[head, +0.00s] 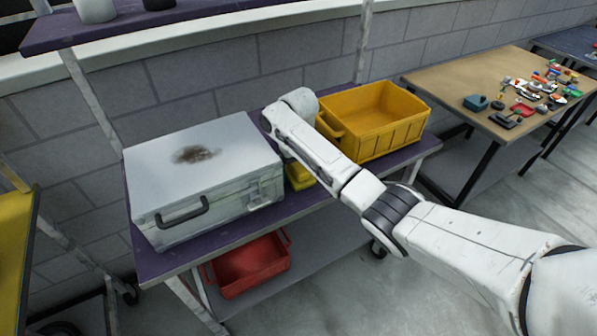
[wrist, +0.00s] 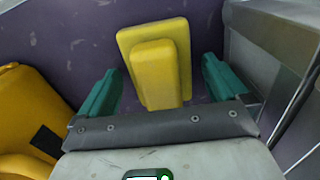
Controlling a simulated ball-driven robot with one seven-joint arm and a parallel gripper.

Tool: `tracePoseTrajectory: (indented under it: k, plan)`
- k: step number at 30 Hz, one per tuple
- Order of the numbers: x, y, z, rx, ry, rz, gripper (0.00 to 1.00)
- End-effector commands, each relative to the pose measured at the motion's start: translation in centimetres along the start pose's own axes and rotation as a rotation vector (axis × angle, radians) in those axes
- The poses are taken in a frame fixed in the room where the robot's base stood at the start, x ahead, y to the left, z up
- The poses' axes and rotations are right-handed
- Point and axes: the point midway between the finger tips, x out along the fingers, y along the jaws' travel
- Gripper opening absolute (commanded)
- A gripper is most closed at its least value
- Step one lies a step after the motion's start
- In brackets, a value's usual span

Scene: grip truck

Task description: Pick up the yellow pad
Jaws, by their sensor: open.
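The yellow pad (wrist: 160,65) lies on the purple shelf top in the wrist view, a thick flat block with a smaller raised block on it. In the head view only part of the yellow pad (head: 299,177) shows, between the silver case and the yellow crate, partly covered by my arm. My gripper (wrist: 160,72) is open, with one teal finger on each side of the pad in the picture. I see gaps between the fingers and the pad. The gripper's fingers are hidden behind my arm in the head view.
A silver case (head: 205,175) stands left of the pad, and a yellow crate (head: 372,122) stands to its right. Both are close, leaving a narrow gap. A red bin (head: 248,268) sits on the lower shelf. A wooden table (head: 470,75) with small parts is at the right.

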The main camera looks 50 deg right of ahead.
Motion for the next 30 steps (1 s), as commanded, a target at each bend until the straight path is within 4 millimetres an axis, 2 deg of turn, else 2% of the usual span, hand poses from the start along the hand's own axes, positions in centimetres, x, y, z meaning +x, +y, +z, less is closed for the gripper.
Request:
tracePoseTrajectory:
  k: [6, 24, 30]
  plan:
    - [0.08, 0.0, 0.0, 0.0, 0.0, 0.0, 1.0]
    - [0.03, 0.0, -0.02, 0.0, 0.0, 0.001, 0.43]
    - [0.0, 0.0, -0.03, 0.0, 0.001, 0.001, 0.42]
